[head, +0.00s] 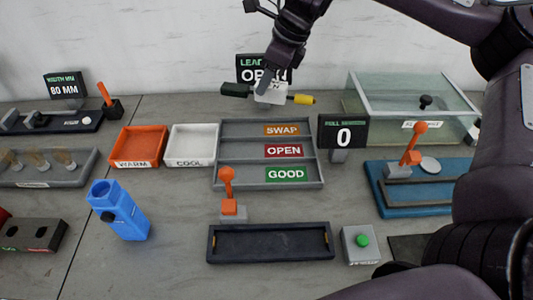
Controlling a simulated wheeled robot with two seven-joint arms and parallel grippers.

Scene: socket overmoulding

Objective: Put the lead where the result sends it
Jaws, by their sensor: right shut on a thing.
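The lead shows as a black plug end (237,90) and a yellow end (303,99), with a pale middle between them. My right gripper (270,88) comes down from the top and is shut on the lead's middle, in front of the result sign (262,60). The sign reads "LEAD" with "OP" visible below; the gripper hides the rest. The grey sorting tray (232,130) below has three rows labelled SWAP (282,130), OPEN (283,151) and GOOD (286,174). All three rows look empty. My left gripper is not in view.
An orange WARM tray (138,142) and a white COOL tray (190,142) stand left of the sorting tray. A counter showing 0 (343,132) stands right. A clear box (410,100) is at right.

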